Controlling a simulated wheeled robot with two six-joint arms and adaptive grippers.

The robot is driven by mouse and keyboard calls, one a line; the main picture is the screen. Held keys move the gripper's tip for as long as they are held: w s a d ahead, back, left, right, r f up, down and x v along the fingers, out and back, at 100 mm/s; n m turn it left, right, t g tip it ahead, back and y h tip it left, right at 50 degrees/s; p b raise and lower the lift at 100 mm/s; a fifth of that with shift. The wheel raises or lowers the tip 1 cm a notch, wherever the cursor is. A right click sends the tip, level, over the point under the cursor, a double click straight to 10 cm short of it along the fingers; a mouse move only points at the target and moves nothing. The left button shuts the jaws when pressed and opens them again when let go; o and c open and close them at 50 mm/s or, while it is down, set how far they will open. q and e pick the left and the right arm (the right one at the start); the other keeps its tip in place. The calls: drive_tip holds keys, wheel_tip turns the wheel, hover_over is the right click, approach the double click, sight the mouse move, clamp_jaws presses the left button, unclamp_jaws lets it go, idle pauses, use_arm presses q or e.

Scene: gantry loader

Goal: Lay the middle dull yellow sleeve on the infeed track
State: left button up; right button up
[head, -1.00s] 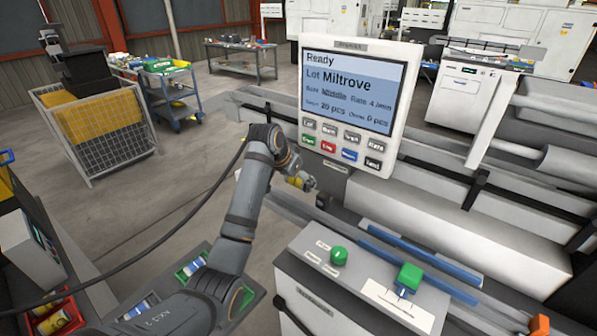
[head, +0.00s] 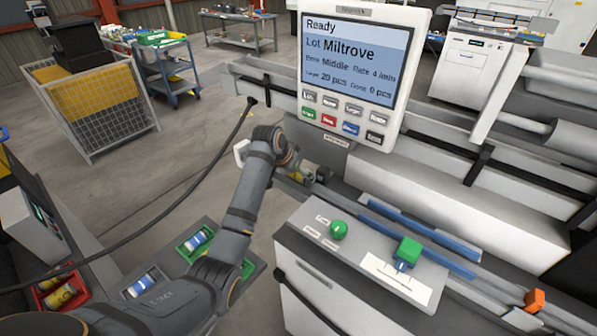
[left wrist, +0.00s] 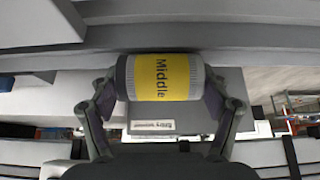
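The dull yellow sleeve (left wrist: 162,78) has grey-white ends and the word "Middle" on its label. In the left wrist view it lies crosswise between the two fingers of my left gripper (left wrist: 163,88), which touch its ends. In the head view my left gripper (head: 302,172) hangs below the display console, over or just beside the upper end of the infeed track (head: 345,205); the sleeve is small and partly hidden there. I cannot tell whether the sleeve touches the track. My right gripper is not in view.
The display console (head: 352,65) stands close above my left gripper. Trays with other sleeves, a red bin (head: 50,278) and a green bin (head: 207,233), sit at lower left.

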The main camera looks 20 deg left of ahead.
use_arm(q)
drive_tip(key=o, duration=0.4)
drive_tip(key=shift+o, duration=0.2)
drive_tip(key=shift+s+r, duration=0.15)
drive_tip(key=shift+r, duration=0.05)
drive_tip(key=w+d+r+v, duration=0.1)
drive_tip(key=w+v, duration=0.1)
drive_tip(key=v, duration=1.4)
drive_tip(key=shift+r, duration=0.6)
drive_tip(key=shift+w+a, duration=0.1)
